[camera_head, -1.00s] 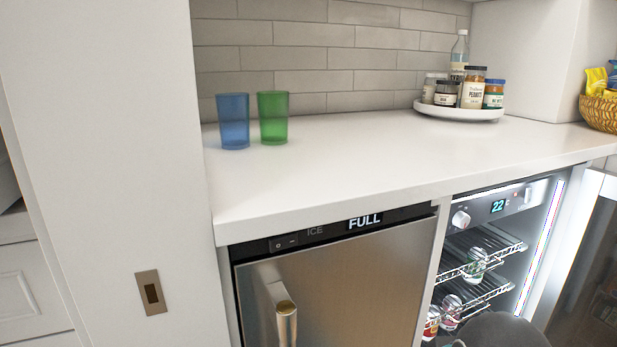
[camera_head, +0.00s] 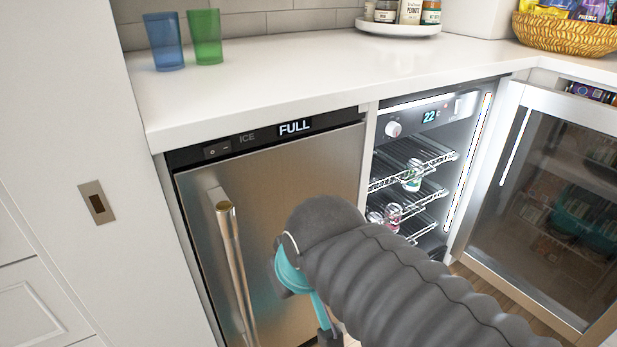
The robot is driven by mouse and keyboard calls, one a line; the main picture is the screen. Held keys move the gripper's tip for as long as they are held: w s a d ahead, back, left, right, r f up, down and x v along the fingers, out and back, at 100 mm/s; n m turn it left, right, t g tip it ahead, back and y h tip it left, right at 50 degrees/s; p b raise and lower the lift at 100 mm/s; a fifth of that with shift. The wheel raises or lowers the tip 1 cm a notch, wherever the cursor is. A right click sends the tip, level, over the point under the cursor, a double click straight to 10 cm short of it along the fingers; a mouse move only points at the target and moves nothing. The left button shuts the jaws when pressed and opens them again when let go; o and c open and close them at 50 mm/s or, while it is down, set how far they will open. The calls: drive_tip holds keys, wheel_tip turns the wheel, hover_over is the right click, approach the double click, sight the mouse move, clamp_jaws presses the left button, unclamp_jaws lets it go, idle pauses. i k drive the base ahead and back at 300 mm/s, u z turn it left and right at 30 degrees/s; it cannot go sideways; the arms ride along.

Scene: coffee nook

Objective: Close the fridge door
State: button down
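The fridge (camera_head: 410,150) stands open under the counter, its lit inside showing wire racks with several cans. Its display reads 22 °C. The fridge door (camera_head: 511,140), a silver frame around dark glass, is swung wide open to the right. My arm, in a dark ribbed sleeve with a teal part, reaches in from the lower right in front of the ice maker and the fridge. My gripper's fingertips do not show clearly; only part of the arm's end (camera_head: 328,318) shows at the bottom edge, left of the door and apart from it.
The ice maker (camera_head: 270,190) with a vertical handle (camera_head: 238,270) is shut, left of the fridge. On the white counter (camera_head: 290,70) stand a blue cup (camera_head: 164,42), a green cup (camera_head: 205,38), a tray of jars (camera_head: 398,29) and a woven basket (camera_head: 565,34).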

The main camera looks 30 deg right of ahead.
sight(539, 225)
drive_tip(key=u, duration=1.7)
drive_tip(key=k, duration=2.65)
drive_tip(key=z, duration=1.6)
